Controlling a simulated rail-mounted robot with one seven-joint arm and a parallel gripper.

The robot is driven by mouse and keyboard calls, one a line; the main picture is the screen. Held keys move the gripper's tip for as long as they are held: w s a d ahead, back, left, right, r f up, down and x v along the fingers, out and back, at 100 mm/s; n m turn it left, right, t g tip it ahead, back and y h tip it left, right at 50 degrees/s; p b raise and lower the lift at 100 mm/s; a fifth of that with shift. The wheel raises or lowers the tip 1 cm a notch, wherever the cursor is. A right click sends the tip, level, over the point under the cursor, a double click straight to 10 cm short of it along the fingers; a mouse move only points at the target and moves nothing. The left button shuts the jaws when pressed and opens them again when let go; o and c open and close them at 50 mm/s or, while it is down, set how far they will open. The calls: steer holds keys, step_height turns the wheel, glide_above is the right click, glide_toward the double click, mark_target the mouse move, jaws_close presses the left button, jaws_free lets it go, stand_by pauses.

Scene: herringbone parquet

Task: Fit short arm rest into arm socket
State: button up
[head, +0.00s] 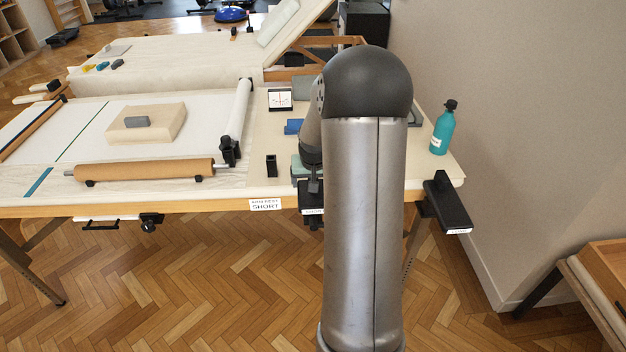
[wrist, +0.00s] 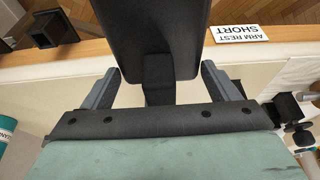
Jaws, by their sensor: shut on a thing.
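My gripper (head: 314,180) is at the table's front edge, partly hidden by my arm in the head view. It is shut on the short arm rest, a black pad (wrist: 150,35) with a narrower dark stem. In the wrist view the gripper fingers (wrist: 162,78) stand on either side of the stem; their exact contact is unclear. The pad's front (head: 311,196) carries a small pale label. A black square socket with a hollow mouth (wrist: 48,32) sits at the table edge, left in the wrist view and apart from the arm rest.
An "ARM REST SHORT" label (head: 266,204) is on the table edge. Another black arm rest (head: 447,203) juts out at the right corner, near a teal bottle (head: 442,128). A small black block (head: 271,165) and a cork-coloured roller (head: 145,171) lie left of my gripper.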

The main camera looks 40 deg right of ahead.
steer(key=shift+f+b, duration=0.65)
steer(key=shift+f, duration=0.25)
steer(key=o, duration=1.3)
steer(key=v, duration=1.7)
steer(key=shift+r+p, duration=0.3)
steer(key=shift+p, duration=0.05)
